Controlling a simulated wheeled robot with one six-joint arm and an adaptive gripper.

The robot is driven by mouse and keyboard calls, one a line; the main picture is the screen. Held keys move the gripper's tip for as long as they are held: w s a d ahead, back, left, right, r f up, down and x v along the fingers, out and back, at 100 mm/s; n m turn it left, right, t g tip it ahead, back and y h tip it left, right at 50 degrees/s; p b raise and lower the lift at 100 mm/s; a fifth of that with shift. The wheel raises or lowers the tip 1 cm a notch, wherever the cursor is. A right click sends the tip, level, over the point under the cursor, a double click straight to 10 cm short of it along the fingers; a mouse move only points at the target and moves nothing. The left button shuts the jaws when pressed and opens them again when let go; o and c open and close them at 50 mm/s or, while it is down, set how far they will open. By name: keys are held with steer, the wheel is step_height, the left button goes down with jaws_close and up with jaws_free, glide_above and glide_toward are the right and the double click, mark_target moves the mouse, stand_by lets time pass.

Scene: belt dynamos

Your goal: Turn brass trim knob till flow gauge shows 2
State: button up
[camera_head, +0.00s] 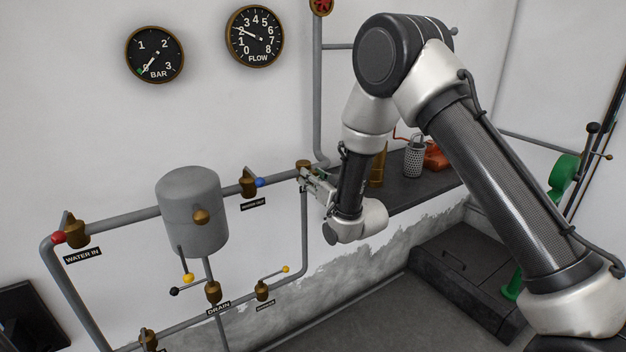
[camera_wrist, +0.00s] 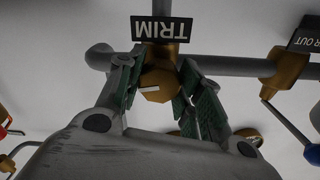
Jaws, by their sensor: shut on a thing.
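The brass trim knob (camera_wrist: 160,88) sits between the two green-padded fingers of my gripper (camera_wrist: 158,76) in the wrist view. The fingers are shut on it from both sides. Its white mark lies nearly level in that picture. The TRIM label (camera_wrist: 161,29) is upside down above it. In the head view my gripper (camera_head: 308,179) meets the brass fitting (camera_head: 303,165) on the pipe, and the fingers partly hide the knob. The round black flow gauge (camera_head: 255,36) hangs on the wall; its white needle points up-left, about at 2.
The bar gauge (camera_head: 155,54) needle points near 0. A grey tank (camera_head: 191,211) and pipes with several brass valves stand left of my gripper. The blue-ended water-out valve (camera_head: 248,184) is close by. A dark shelf (camera_head: 423,191) with items is behind my arm.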

steer(key=o, duration=1)
steer(key=shift+o, duration=0.2)
steer(key=v, duration=1.2)
